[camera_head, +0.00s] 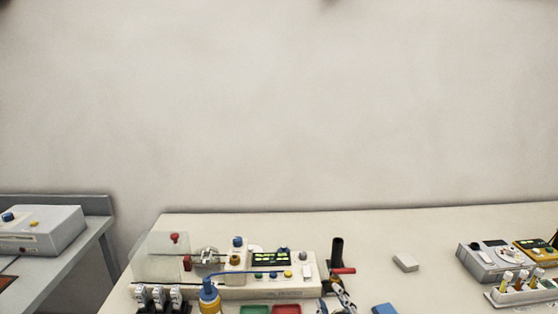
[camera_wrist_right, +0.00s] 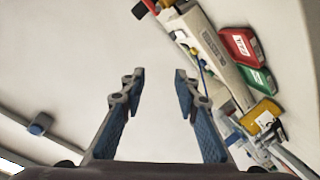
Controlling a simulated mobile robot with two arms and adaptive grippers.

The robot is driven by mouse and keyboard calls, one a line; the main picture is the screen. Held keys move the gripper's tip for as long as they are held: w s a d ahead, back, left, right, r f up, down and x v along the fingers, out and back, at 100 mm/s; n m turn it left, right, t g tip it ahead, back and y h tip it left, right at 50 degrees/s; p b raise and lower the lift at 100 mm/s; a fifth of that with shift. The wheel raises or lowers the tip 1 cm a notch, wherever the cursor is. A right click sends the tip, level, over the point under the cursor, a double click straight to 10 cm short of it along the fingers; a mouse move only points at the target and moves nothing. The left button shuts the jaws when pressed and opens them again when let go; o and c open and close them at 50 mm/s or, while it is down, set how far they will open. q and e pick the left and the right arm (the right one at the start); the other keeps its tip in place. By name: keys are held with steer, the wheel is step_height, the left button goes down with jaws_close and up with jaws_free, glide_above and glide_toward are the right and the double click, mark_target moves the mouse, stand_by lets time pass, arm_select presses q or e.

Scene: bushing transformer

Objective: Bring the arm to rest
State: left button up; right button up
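My right gripper (camera_wrist_right: 158,88) shows in the right wrist view with its two blue-grey fingers spread apart. Nothing is between the fingertips except the pale surface beyond. A white test device (camera_head: 270,288) with a green-lit display stands at the front middle of the table in the head view. It also shows at the upper right of the wrist view (camera_wrist_right: 210,42), beside the right finger and apart from it as far as I can tell. A jointed dark and light piece (camera_head: 343,294) shows at the head view's lower edge; I cannot tell whether it is my gripper. My left gripper is not in view.
A green tray (camera_head: 254,310) and a red tray (camera_head: 287,309) lie before the device. A black cylinder (camera_head: 337,251) stands beside it. A white block (camera_head: 405,262) lies further right. A grey instrument (camera_head: 486,264) stands at far right. The table's back is largely clear.

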steer(key=s+d+f+m+g+h, duration=0.2)
steer(key=s+d+f+m+g, duration=0.35)
steer(key=s+f, duration=0.8)
steer(key=s+d+f+m+g, duration=0.1)
steer(key=s+d+f+g, duration=0.2)
steer(key=s, duration=0.6)
steer(key=s+f+m+g, duration=0.2)
steer(key=s+f+g, duration=0.25)
steer(key=s, duration=0.35)
step_height(320, 180, down, 32)
steer(key=s+b, duration=0.2)
steer(key=b, duration=0.4)
steer(key=s+d+f+g+b, duration=0.1)
steer(key=s+d+f+b, duration=0.2)
steer(key=s+f, duration=1.4)
step_height(320, 180, down, 2)
steer(key=shift+f+n+g+b, duration=0.2)
steer(key=shift+n+g+b, duration=0.2)
steer(key=shift+b, duration=0.1)
